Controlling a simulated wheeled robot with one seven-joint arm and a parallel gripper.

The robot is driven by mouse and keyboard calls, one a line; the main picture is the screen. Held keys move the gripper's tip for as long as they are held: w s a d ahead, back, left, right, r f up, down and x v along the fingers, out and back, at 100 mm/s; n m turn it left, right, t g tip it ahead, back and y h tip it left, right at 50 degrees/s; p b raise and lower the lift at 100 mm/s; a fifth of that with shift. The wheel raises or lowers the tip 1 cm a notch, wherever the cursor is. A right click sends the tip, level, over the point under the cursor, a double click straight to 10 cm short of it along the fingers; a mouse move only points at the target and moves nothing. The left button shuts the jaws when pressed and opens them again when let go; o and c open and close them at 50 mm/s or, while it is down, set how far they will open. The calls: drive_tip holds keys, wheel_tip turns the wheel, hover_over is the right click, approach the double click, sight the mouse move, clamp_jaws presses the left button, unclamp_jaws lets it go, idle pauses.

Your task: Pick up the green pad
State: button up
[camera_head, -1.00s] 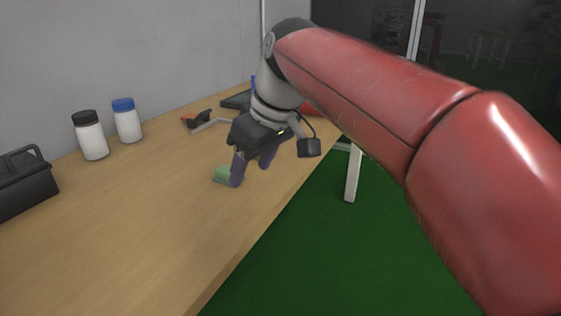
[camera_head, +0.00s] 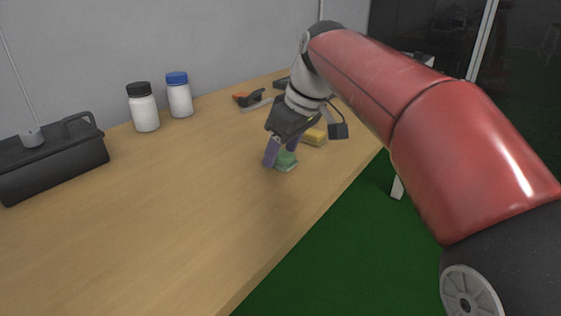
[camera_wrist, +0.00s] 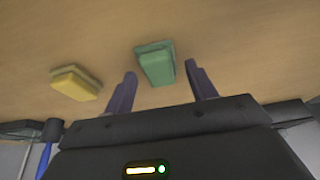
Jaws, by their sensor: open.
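The green pad (camera_head: 286,161) lies on the wooden table (camera_head: 180,215), partly hidden behind my gripper's fingers in the head view. In the wrist view the green pad (camera_wrist: 156,64) lies just beyond the fingertips, lined up with the space between them. My gripper (camera_head: 281,158) is open and empty, pointing down at the pad from close by. In the wrist view its two purple fingers (camera_wrist: 160,74) are spread wider than the pad. I cannot tell the exact height of the fingertips above the table.
A yellow pad (camera_head: 314,137) lies next to the green one, also in the wrist view (camera_wrist: 76,83). Two white bottles, one black-capped (camera_head: 144,108) and one blue-capped (camera_head: 179,96), stand by the wall. A black toolbox (camera_head: 52,165) is at left. The front table area is clear.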

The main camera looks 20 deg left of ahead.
drive_tip(key=shift+f, duration=0.1)
drive_tip(key=shift+c, duration=0.5)
drive_tip(key=c, duration=0.8)
drive_tip(key=shift+o, duration=0.2)
